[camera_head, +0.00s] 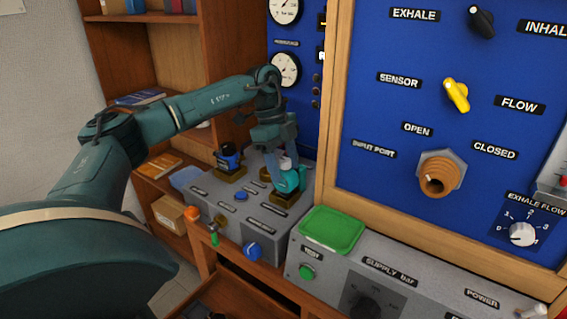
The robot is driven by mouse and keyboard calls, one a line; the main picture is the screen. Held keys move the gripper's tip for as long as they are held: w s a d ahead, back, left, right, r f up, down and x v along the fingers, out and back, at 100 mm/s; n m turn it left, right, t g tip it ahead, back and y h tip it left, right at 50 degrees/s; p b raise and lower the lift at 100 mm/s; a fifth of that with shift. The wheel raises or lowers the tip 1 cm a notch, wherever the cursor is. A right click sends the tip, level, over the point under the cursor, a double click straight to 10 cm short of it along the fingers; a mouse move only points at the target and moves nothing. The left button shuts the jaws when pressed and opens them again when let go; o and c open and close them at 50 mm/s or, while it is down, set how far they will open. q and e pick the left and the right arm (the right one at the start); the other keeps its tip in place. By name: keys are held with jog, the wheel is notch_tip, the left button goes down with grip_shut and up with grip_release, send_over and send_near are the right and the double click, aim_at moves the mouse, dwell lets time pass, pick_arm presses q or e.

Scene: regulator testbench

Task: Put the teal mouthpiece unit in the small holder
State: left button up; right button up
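The teal mouthpiece unit (291,180) has a pale top and stands at a small brown holder (284,199) on the right part of the grey bench box. Whether it is fully seated in the holder is hard to tell. My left gripper (281,170) comes down from above, with its fingers at the unit, one along its left side and one behind its top. I cannot tell whether the fingers press on the unit or stand just clear of it. My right gripper is not in view.
A dark blue unit (228,157) stands in another brown holder to the left. A green tray (332,229) lies on the supply box in front. The blue panel (390,190) with knobs and a brass port (440,173) rises close on the right. Wooden shelves (128,60) stand behind.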

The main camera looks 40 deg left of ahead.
pick_arm(q)
jog(key=shift+r, duration=0.1)
jog(key=v, duration=1.2)
dwell(0.4)
